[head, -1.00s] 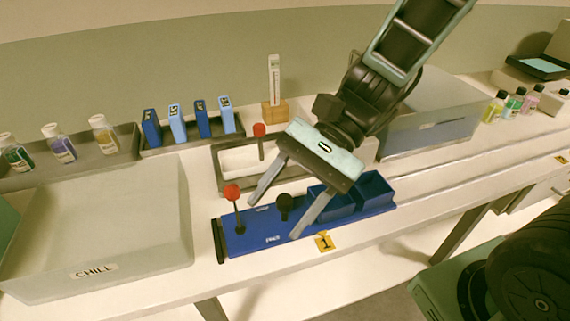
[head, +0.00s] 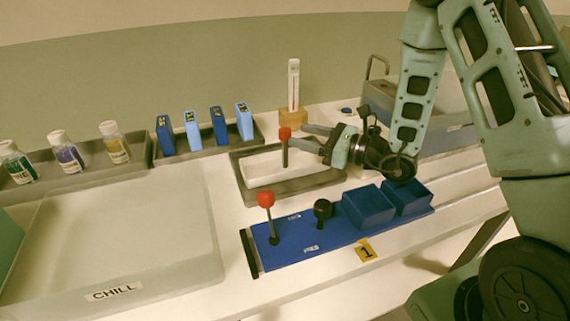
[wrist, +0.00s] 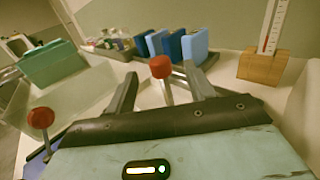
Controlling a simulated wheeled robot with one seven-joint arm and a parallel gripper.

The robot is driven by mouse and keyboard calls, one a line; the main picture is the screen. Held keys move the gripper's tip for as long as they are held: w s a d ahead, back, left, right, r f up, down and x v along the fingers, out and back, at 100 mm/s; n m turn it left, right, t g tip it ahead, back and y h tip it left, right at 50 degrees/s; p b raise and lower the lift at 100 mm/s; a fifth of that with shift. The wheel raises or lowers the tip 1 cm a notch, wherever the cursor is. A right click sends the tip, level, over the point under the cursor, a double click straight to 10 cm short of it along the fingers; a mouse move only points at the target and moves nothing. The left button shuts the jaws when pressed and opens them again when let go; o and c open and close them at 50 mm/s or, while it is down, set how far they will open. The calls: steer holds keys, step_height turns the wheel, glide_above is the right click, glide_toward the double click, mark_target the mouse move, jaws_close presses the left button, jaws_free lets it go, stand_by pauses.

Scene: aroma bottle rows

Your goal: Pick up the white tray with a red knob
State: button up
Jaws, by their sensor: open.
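The white tray (head: 262,172) sits in a shallow grey holder on the counter. Its red knob (head: 285,133) stands on a thin dark post above it. My gripper (head: 301,138) is open and reaches in level from the right, fingers pointing left at the post just below the knob. In the wrist view the red knob (wrist: 160,67) shows between the two open fingers (wrist: 159,78). Contact with the post cannot be told. The gripper body hides most of the tray there.
In front is a blue base (head: 300,243) with another red knob (head: 266,199), a black knob (head: 323,209) and blue bins (head: 368,206). Behind stand blue boxes (head: 192,130) and a gauge on a wooden block (head: 293,117). A CHILL bin (head: 115,292) is at left.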

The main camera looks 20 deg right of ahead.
mark_target(285, 150)
steer(key=shift+f, duration=0.75)
steer(key=shift+p+x, duration=0.6)
steer(key=shift+x, duration=3.2)
steer(key=shift+s, duration=0.1)
jaws_close()
